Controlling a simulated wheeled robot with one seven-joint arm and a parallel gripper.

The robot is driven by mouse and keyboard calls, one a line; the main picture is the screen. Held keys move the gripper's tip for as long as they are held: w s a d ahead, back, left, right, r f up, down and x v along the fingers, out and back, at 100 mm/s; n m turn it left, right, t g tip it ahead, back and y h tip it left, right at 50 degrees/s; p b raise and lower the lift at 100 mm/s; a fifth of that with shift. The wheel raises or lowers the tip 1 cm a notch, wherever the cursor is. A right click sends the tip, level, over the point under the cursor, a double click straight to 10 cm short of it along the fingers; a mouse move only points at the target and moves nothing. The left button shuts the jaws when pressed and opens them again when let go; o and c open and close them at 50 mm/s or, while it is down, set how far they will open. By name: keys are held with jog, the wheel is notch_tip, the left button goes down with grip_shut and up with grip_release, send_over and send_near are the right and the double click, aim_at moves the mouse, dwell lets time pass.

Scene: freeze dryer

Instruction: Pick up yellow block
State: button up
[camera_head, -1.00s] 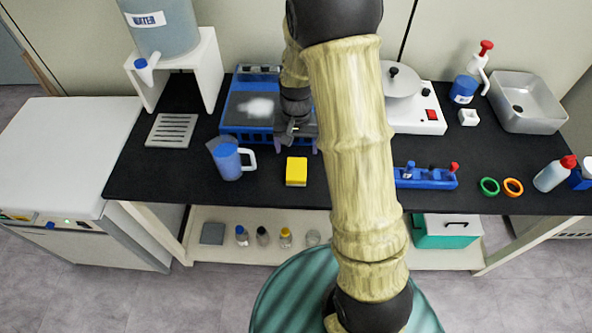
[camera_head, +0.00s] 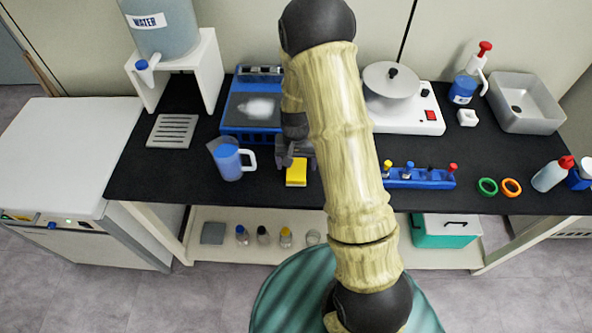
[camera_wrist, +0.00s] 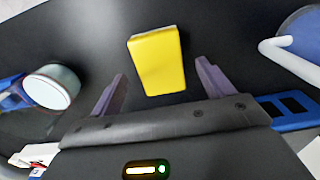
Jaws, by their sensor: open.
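The yellow block (camera_head: 296,175) lies on the black bench top, to the right of the blue jug, with its far part hidden by my gripper in the head view. In the wrist view the yellow block (camera_wrist: 157,60) shows whole, beyond the fingertips and roughly centred between their lines. My gripper (camera_head: 295,158) hangs over the block's far edge. In the wrist view its two purple fingers (camera_wrist: 160,70) are spread apart with nothing held between them.
A blue jug (camera_head: 228,160) with a white handle stands close left of the block. A blue rack (camera_head: 420,179) with coloured caps lies to the right. A blue device (camera_head: 248,122) stands behind. The bench's front edge (camera_head: 260,207) is near the block.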

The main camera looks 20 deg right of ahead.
aim_at(296, 169)
jog(key=shift+f, duration=1.5)
jog(key=c, duration=1.2)
jog(key=shift+o, duration=0.2)
jog(key=shift+w+r, duration=0.1)
notch_tip(296, 169, up, 10)
jog(key=shift+b, duration=0.3)
